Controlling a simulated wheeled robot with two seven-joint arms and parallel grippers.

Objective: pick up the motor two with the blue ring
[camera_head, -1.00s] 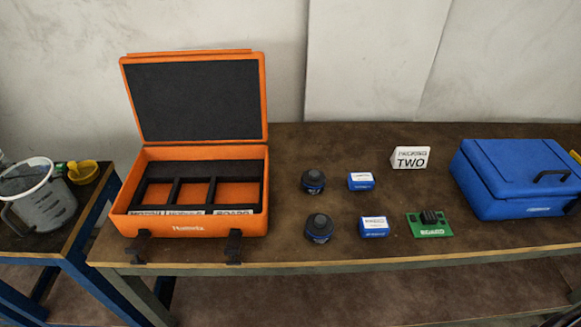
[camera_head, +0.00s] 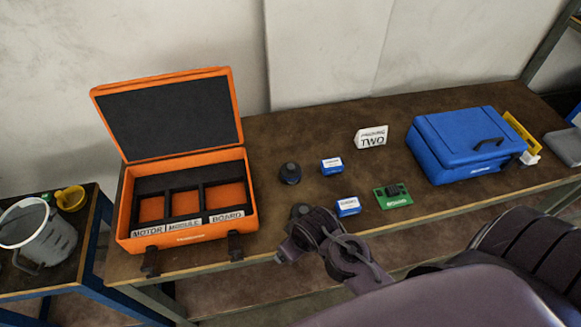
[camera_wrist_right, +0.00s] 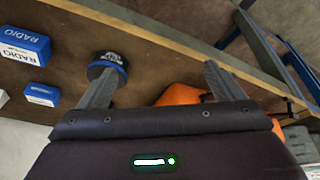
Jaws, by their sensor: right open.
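Two dark round motors sit on the brown table. The far motor (camera_head: 290,172) stands in the open; the near motor (camera_head: 300,211) is partly hidden by my right arm. In the right wrist view a dark motor with a blue ring (camera_wrist_right: 107,68) stands just beyond the tip of the left-hand finger. My right gripper (camera_wrist_right: 160,68) is open with nothing between its fingers. In the head view the right gripper (camera_head: 290,247) is near the table's front edge, by the near motor. My left gripper is not in view.
An open orange case (camera_head: 247,215) with labelled compartments stands at left. Two blue-and-white boxes (camera_head: 332,166) (camera_head: 348,206), a green board (camera_head: 393,197), a sign reading TWO (camera_head: 371,137) and a closed blue case (camera_head: 450,150) are to the right. A bucket (camera_head: 38,235) stands on a side table.

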